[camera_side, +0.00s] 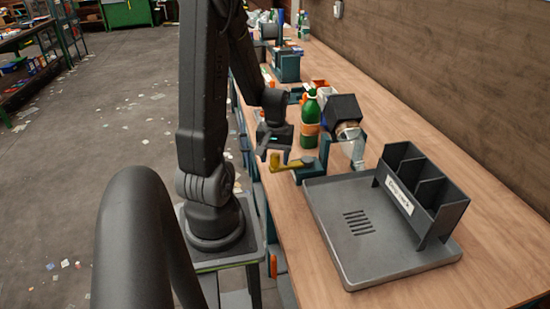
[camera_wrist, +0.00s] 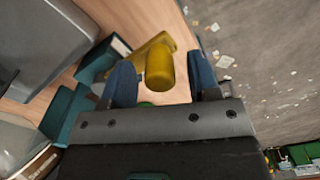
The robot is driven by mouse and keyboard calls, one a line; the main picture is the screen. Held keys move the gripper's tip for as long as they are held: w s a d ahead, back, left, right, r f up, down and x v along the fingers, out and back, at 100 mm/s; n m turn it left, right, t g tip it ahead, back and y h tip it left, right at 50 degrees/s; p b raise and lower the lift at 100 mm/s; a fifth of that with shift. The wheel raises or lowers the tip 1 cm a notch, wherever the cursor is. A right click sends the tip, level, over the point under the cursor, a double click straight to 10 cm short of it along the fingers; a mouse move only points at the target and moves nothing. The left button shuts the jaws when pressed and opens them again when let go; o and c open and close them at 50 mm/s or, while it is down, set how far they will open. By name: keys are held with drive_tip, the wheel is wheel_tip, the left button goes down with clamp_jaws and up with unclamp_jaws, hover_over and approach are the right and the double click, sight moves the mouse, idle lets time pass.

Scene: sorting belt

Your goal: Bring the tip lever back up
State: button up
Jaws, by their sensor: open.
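The yellow tip lever (camera_side: 288,164) sticks out to the left from a teal block (camera_side: 311,171) at the near-left edge of the bench. It looks about level in the side view. In the wrist view its thick rounded yellow end (camera_wrist: 159,68) lies between the two blue fingers, with a gap on each side. My gripper (camera_side: 275,153) is open, just above and around the lever's free end in the side view. It also shows in the wrist view (camera_wrist: 163,82). Whether a finger touches the lever cannot be told.
Behind the lever stand a green bottle (camera_side: 310,122) and a dark tilted hopper (camera_side: 343,108) over a clear chute (camera_side: 357,153). A grey tray (camera_side: 335,250) with a dark divided bin (camera_side: 408,185) lies at the front right. The floor left of the bench is littered with scraps.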

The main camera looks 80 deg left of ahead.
drive_tip(key=shift+f, duration=0.35)
drive_tip(key=shift+c, duration=0.3)
clamp_jaws()
